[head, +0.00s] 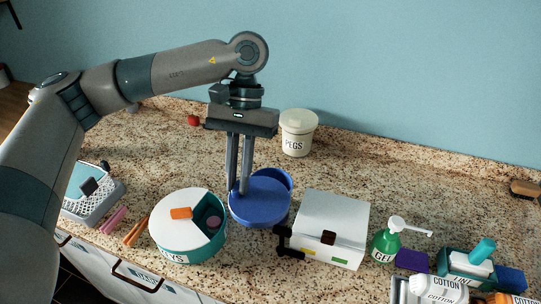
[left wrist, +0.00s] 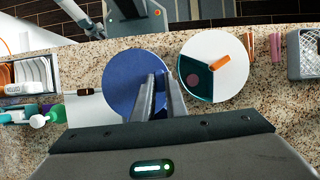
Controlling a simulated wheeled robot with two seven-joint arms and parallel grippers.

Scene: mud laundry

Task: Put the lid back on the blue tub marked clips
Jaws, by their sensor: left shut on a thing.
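A round blue lid (head: 262,207) is in the middle of the counter in the head view. My left gripper (head: 239,188) reaches down from above and is shut on it, with the fingers upright. The blue tub (head: 284,179) shows only as a curved wall behind the lid; no clips marking can be read. Whether the lid touches the tub I cannot tell. In the left wrist view the lid (left wrist: 122,82) is a broad blue disc under the left gripper (left wrist: 158,78), and hides most of what is below. My right gripper is not in view.
A teal tub marked KEYS (head: 174,241) with a partly open white top stands close on the left. A white box (head: 336,215) is close on the right, then a green pump bottle (head: 385,246). A cream PEGS tub (head: 297,134) stands behind.

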